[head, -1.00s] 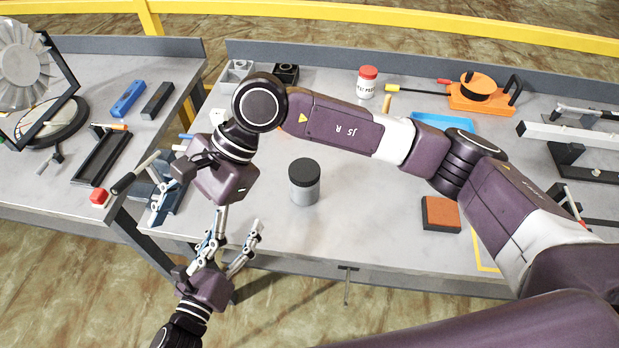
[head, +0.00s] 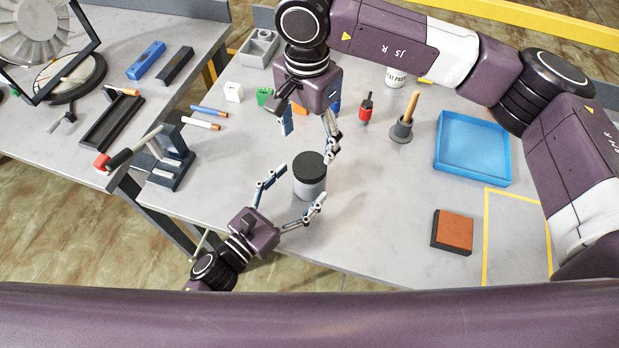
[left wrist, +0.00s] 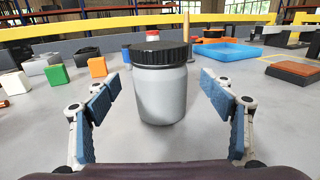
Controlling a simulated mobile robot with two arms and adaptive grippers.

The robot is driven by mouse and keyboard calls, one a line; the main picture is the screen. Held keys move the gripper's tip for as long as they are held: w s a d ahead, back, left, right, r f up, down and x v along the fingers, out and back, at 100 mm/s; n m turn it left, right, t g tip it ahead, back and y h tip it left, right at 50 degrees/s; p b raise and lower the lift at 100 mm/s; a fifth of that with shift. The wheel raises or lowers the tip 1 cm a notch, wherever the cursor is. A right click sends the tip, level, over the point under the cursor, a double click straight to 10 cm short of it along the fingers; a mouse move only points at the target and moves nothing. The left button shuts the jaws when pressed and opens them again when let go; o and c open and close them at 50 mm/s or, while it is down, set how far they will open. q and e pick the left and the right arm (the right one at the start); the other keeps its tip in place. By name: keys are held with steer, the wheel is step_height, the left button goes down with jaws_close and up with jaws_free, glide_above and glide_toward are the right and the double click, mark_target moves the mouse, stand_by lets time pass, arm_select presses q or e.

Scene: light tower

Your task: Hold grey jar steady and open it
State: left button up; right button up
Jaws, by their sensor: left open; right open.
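The grey jar (head: 310,186) stands upright on the workbench, with its black lid (head: 310,164) on. In the left wrist view the jar (left wrist: 160,95) is straight ahead, between the finger lines. My left gripper (head: 291,190) is open at the jar's near side, its fingers spread to either side and not visibly touching it. In the left wrist view my left gripper (left wrist: 160,100) has both blue pads apart. My right gripper (head: 310,128) is open above and behind the jar, pointing down, one finger close to the lid's right edge. Whether that finger touches the lid cannot be told.
Pens (head: 208,112) and a dark vise-like tool (head: 170,160) are left. The bench is clear around the jar.

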arm_select(q)
steer(key=x, duration=0.4)
steer(key=shift+f, duration=0.1)
arm_select(e)
steer(key=shift+w+d+f, duration=0.15)
steer(key=shift+w+d, duration=0.15)
arm_select(q)
steer(key=shift+s, duration=0.1)
arm_select(e)
steer(key=shift+s+a, duration=0.15)
